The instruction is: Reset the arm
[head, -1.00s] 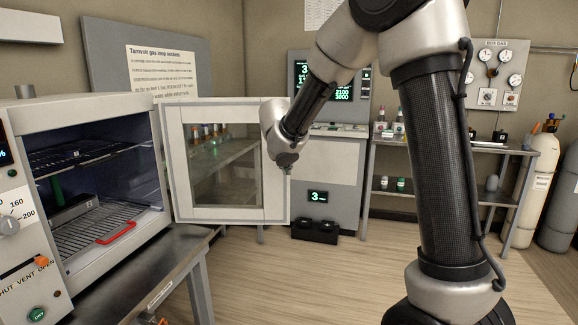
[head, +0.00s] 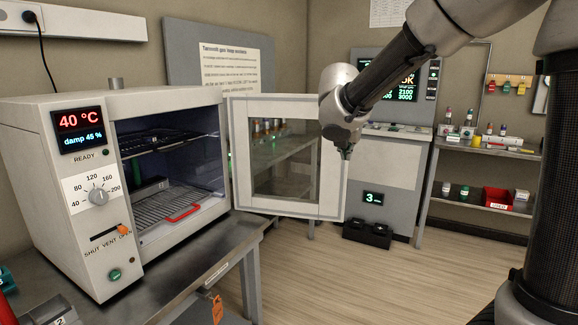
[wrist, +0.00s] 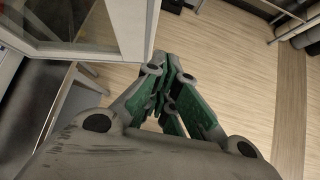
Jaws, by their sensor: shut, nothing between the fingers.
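My arm shows in the head view, reaching from the right side and bent over toward the middle. My gripper (head: 346,152) hangs at its end, pointing down, in front of the right edge of the open oven door (head: 333,180). In the wrist view my gripper (wrist: 166,62) has its green-padded fingers drawn together with nothing between them. Bare floor lies below the fingertips, and the door's frame (wrist: 132,30) is close on the left.
The oven (head: 75,240) stands open on a metal bench (head: 215,240), reading 40 °C, with a red-handled rack (head: 180,208) inside. A grey cabinet (head: 385,170) and a shelf with bottles and a red bin (head: 497,199) stand behind. The floor at the middle right is clear.

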